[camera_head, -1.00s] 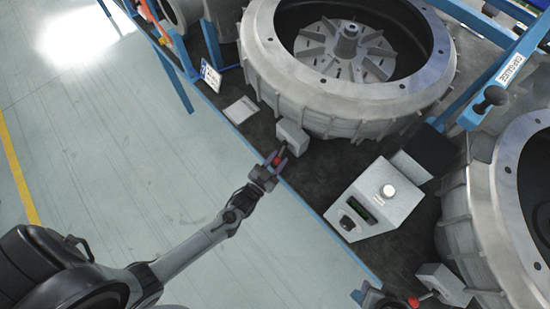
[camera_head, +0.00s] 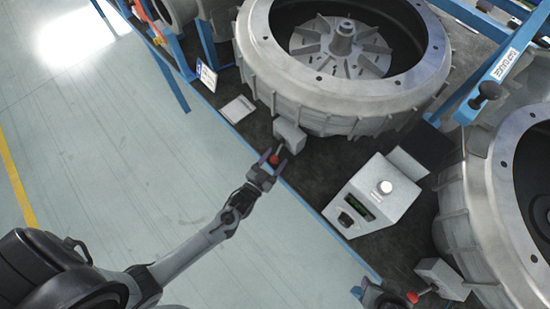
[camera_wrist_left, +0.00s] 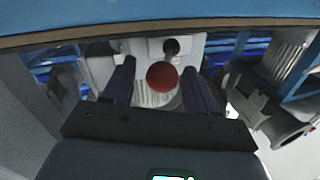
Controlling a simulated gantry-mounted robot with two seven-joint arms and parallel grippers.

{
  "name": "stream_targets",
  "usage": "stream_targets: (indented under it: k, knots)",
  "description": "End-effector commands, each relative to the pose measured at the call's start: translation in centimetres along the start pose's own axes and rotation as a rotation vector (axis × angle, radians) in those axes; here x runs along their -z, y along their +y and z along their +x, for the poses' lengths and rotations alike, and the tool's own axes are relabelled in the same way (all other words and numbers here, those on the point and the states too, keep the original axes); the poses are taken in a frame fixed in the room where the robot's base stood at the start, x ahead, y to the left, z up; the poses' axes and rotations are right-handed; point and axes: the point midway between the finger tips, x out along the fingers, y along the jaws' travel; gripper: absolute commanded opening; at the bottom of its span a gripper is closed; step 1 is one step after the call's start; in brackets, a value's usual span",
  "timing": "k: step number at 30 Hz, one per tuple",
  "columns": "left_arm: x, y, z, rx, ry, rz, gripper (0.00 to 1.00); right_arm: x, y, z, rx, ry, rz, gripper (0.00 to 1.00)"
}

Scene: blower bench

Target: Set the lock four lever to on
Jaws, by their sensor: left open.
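A lever with a red ball knob (camera_head: 274,159) sticks out from a small grey box (camera_head: 290,136) at the bench edge, below the large round housing. My left gripper (camera_head: 272,158) is open, with its fingers on either side of the knob. In the left wrist view the red knob (camera_wrist_left: 162,77) sits between the two dark fingers, with visible gaps; its dark stem (camera_wrist_left: 171,48) rises behind it. A second red-knobbed lever (camera_head: 412,297) is at the lower right. Lock numbers and on/off marks are not readable. Part of my right arm (camera_head: 378,296) shows at the bottom edge; its fingers are not clear.
The large grey housing (camera_head: 345,105) stands just beyond the lever. A grey control box (camera_head: 372,195) with a knob and display is to the right. A blue post (camera_head: 500,62) with a black-knobbed handle is at the upper right. Open floor lies left of the bench.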

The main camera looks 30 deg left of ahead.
Motion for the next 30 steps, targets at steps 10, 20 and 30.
stream_targets:
  k: [10, 20, 30]
  knots:
    - [-0.1, 0.0, -5.5, -0.001, -0.004, 0.001, 0.58, 0.1, 0.1, -0.4, -0.002, 0.000, -0.002, 0.43]
    - [0.0, 0.1, -9.6, -0.001, -0.001, 0.000, 0.58, 0.2, 0.1, -0.6, -0.001, 0.000, -0.002, 0.43]
    - [0.1, 0.1, -10.2, -0.001, 0.001, 0.000, 0.58, 0.2, 0.0, -0.6, 0.002, 0.001, 0.002, 0.43]
